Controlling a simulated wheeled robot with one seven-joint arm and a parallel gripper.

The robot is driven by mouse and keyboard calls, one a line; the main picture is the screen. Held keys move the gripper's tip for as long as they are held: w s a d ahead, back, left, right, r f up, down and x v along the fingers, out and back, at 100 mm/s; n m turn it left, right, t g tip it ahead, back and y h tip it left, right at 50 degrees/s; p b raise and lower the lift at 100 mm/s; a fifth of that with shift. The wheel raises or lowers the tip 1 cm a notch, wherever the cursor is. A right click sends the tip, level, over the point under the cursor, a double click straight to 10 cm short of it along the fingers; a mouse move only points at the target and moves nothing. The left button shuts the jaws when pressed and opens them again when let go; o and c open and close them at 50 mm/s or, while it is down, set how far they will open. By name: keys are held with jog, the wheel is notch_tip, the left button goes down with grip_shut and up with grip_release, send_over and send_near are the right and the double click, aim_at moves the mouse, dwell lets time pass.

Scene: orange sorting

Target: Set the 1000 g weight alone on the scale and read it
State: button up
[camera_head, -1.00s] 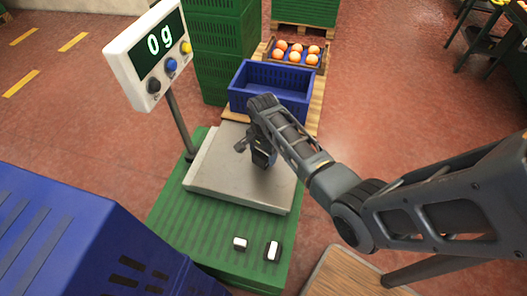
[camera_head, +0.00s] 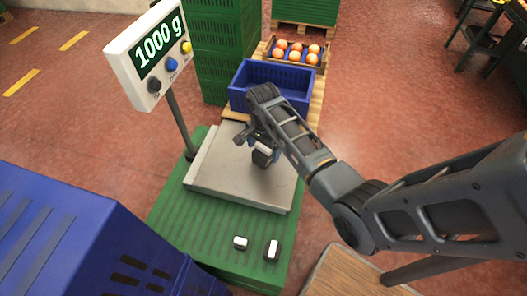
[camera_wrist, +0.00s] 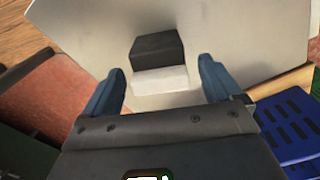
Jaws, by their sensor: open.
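A black and white weight (camera_head: 263,157) stands on the scale's metal plate (camera_head: 220,166). In the wrist view the weight (camera_wrist: 159,62) stands on the plate between and slightly beyond the fingertips, with a gap on each side. My gripper (camera_wrist: 160,82) is open and just above it; in the head view my gripper (camera_head: 258,138) partly hides the weight. The scale's display (camera_head: 158,46) reads 1000 g. Two smaller black and white weights, one on the left (camera_head: 240,243) and one on the right (camera_head: 272,249), stand on the green base, off the plate.
An empty blue crate (camera_head: 240,100) stands behind the scale, with a box of oranges (camera_head: 318,68) beyond it. Stacked green crates (camera_head: 222,50) stand behind the display. A large blue crate (camera_head: 70,235) fills the lower left. The plate's front part is clear.

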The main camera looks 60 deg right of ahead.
notch_tip(320, 180, up, 9)
jog(key=shift+r, duration=0.1)
jog(key=s+a+f+n+t+h, duration=0.1)
jog(key=s+a+f+n+t, duration=0.25)
jog(key=s+a, duration=0.4)
jog(key=s+a+f+n+t, duration=0.2)
jog(key=s+a+n+t, duration=0.1)
jog(key=s+a+n, duration=0.4)
jog(key=s+a+r+n+t, duration=0.2)
jog(key=s+r, duration=0.3)
jog(key=r, duration=0.3)
jog(key=s+a+r+n+t, duration=0.2)
jog(key=s+r, duration=0.3)
jog(key=r, duration=0.3)
jog(key=s+a+r+n+t+y, duration=0.1)
jog(key=s+r+n+t, duration=0.3)
jog(key=r, duration=0.5)
jog(key=shift+s+a, duration=0.75)
